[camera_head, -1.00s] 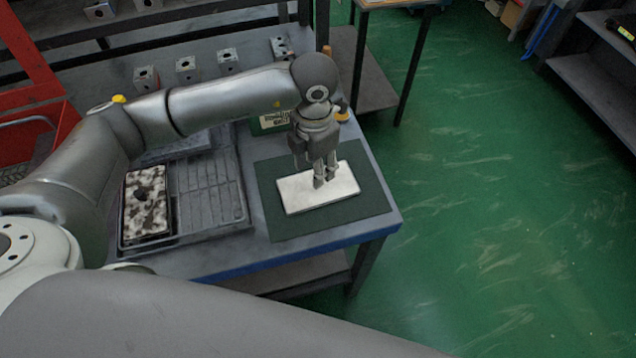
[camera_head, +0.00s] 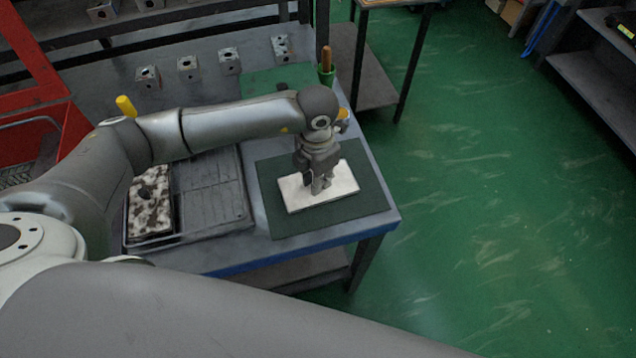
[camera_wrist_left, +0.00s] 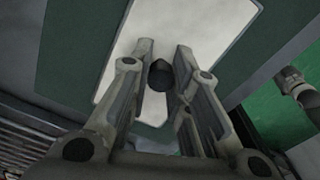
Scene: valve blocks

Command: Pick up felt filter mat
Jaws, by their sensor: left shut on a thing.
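A pale, flat rectangular felt filter mat (camera_head: 343,180) lies on a dark green mat (camera_head: 300,225) at the table's front right corner. It also fills the upper middle of the left wrist view (camera_wrist_left: 205,30). A small dark round knob (camera_wrist_left: 160,75) stands on its face. My left gripper (camera_head: 318,187) points down over the middle of the pale mat. In the left wrist view, the left fingers (camera_wrist_left: 163,72) are on either side of the knob, shut on it. The pale mat appears flat, resting on the green mat. My right gripper is not in view.
A grey tray (camera_head: 208,195) left of the green mat holds a black-and-white blotched pad (camera_head: 150,203). Several metal valve blocks (camera_head: 188,66) stand along the back. Open green floor lies right of the table.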

